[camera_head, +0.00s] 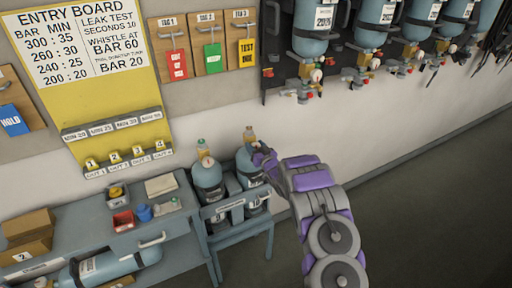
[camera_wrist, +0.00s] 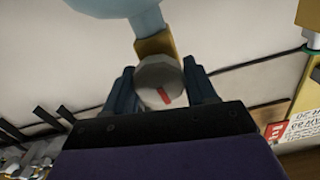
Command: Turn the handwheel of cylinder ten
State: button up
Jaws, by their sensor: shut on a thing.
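Two blue cylinders stand in a low rack by the wall, the left one (camera_head: 207,176) and the right one (camera_head: 246,170). I cannot read a number ten on either. My gripper (camera_head: 263,153) is at the top of the right cylinder, beside its brass valve (camera_head: 249,134). In the wrist view the grey round handwheel (camera_wrist: 158,80), with a red mark on its face, sits between the two blue fingers of my gripper (camera_wrist: 160,88). The fingers are shut on it. Behind it show the brass valve (camera_wrist: 155,44) and the pale blue cylinder. The handwheel is hidden in the head view.
A grey bench (camera_head: 105,225) with small containers stands left of the rack (camera_head: 232,237). Several breathing sets (camera_head: 372,35) hang on the wall at the upper right. A yellow entry board (camera_head: 90,60) and tag boards (camera_head: 205,43) are on the wall. The floor (camera_head: 430,200) at right is clear.

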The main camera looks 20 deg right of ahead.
jog(key=shift+a, duration=0.2)
jog(key=c, duration=0.3)
jog(key=shift+d+r+m+p, duration=0.2)
jog(key=shift+d+m+p, duration=0.15)
jog(key=shift+p, duration=0.45)
jog(key=shift+c, duration=0.3)
jog(key=shift+w+f, duration=0.1)
jog(key=shift+f, duration=0.05)
jog(key=shift+a, duration=0.1)
jog(key=o, duration=1)
